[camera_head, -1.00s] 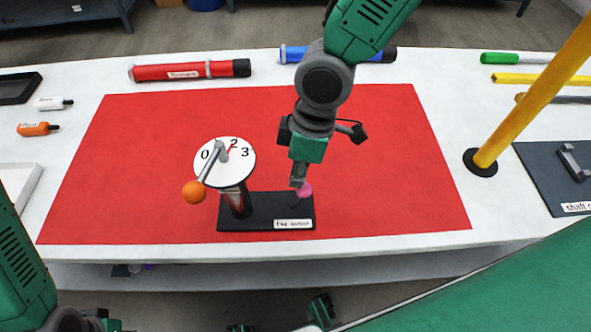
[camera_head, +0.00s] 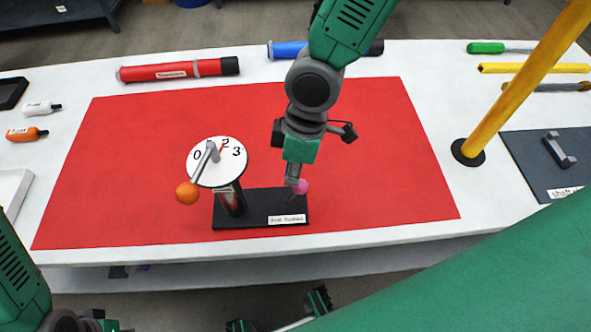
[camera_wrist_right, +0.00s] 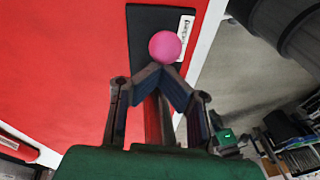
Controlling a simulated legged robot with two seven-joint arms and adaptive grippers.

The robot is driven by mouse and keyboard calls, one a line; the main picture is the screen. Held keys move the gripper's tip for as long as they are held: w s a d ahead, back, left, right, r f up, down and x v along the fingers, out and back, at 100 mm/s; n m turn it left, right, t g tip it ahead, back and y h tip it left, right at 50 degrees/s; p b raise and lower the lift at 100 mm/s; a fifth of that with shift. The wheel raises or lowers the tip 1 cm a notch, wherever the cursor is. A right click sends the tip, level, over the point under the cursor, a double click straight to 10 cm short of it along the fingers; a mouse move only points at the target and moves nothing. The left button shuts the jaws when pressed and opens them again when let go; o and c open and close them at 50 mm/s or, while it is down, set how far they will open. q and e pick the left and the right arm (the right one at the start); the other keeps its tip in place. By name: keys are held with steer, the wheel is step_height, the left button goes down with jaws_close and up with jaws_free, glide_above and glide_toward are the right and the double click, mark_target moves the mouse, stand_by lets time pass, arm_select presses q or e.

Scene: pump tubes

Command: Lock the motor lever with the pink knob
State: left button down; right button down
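The motor stand has a dark base (camera_head: 262,222) and a white dial (camera_head: 217,160) marked with numbers, including 0, 2 and 3. A grey lever with an orange knob (camera_head: 187,193) sits on the dial, pointing down-left. The pink knob (camera_head: 302,187) is above the right part of the base; its lever is mostly hidden. My right gripper (camera_head: 293,181) is right at the pink knob. In the right wrist view its fingers (camera_wrist_right: 161,72) come together at the edge of the pink knob (camera_wrist_right: 165,47), seemingly touching it.
The stand is on a red mat (camera_head: 360,140) on a white table. A red tube (camera_head: 165,71) and a blue tube (camera_head: 290,50) lie behind it. A yellow post (camera_head: 510,100) rises at the right. Small bottles (camera_head: 25,134) lie at the left. The mat is otherwise clear.

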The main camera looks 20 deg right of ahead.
steer(key=w+a+p+v, duration=0.1)
steer(key=p+v, duration=0.3)
steer(key=v, duration=0.9)
